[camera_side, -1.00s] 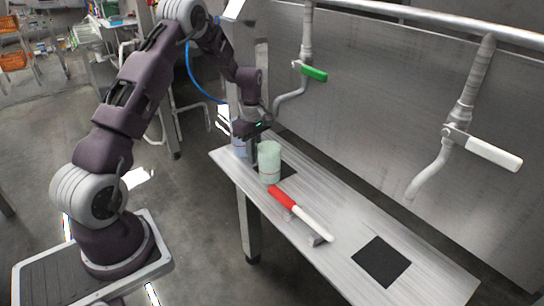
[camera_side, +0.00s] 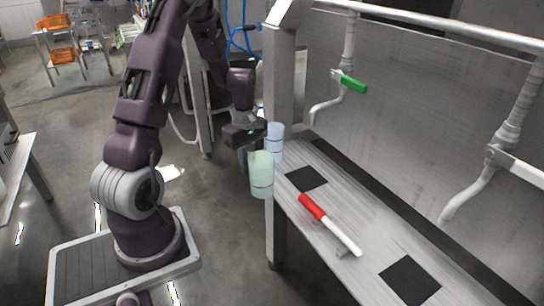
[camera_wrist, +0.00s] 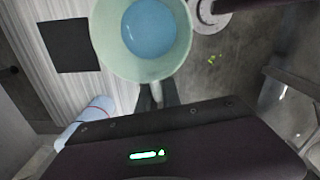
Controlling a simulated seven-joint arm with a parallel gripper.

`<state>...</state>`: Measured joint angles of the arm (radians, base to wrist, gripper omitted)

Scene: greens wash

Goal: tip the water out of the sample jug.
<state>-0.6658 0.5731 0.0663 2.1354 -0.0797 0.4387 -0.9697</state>
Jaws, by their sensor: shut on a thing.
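In the wrist view, blue water (camera_wrist: 150,28) lies inside the pale round rim (camera_wrist: 105,45) of the jug. My gripper (camera_side: 249,155) is shut on the jug's handle, which sits between the fingers in the wrist view (camera_wrist: 156,92). The fingertips are partly hidden behind the jug in the side view.
A bluish translucent container (camera_side: 275,143) stands at the bench end, close behind the jug. A bare black pad (camera_side: 306,178), a red-and-white tool (camera_side: 330,222) and another black pad (camera_side: 409,280) lie along the bench (camera_side: 375,240). Green bits (camera_wrist: 212,60) lie on the floor.

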